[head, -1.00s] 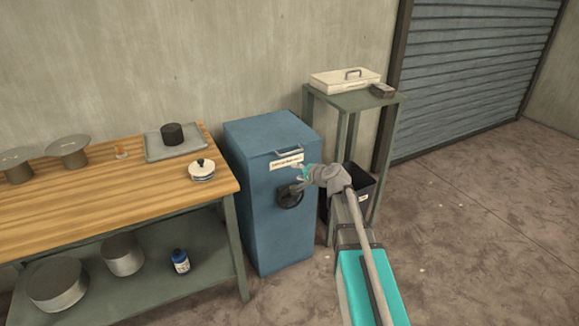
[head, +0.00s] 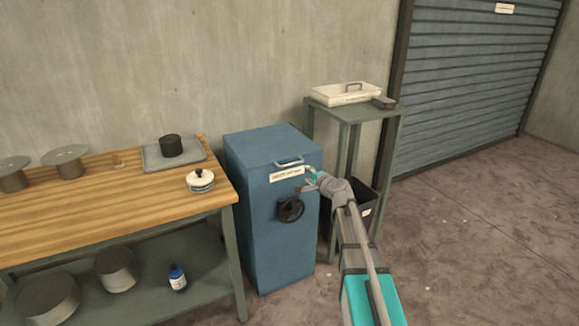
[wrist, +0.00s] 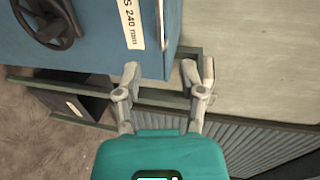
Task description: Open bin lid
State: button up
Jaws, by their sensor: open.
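The blue bin (head: 262,225) is a tall box with a flat, closed top lid (head: 262,145). A pale bar handle (head: 288,161) sits at the lid's front edge, above a white label (head: 287,174) and a dark handwheel (head: 291,209). My gripper (head: 309,182) is open and empty at the right of the label, below and right of the handle. In the wrist view my gripper (wrist: 164,76) has its fingers spread. The blue bin's front (wrist: 100,42), with label and wheel, lies beyond and left of them.
A wooden workbench (head: 100,190) stands left of the bin, holding a small lidded pot (head: 200,181). A narrow green stand (head: 350,112) at the right carries a white lidded box (head: 346,94). A dark open container (head: 366,205) stands below. Right floor is clear.

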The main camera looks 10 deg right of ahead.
aim_at(292, 164)
jog(key=b+x, duration=0.2)
jog(key=x, duration=1.1)
jog(key=shift+w+a+b, duration=0.1)
jog(key=shift+w+b, duration=0.15)
jog(key=shift+b, duration=0.1)
grip_shut()
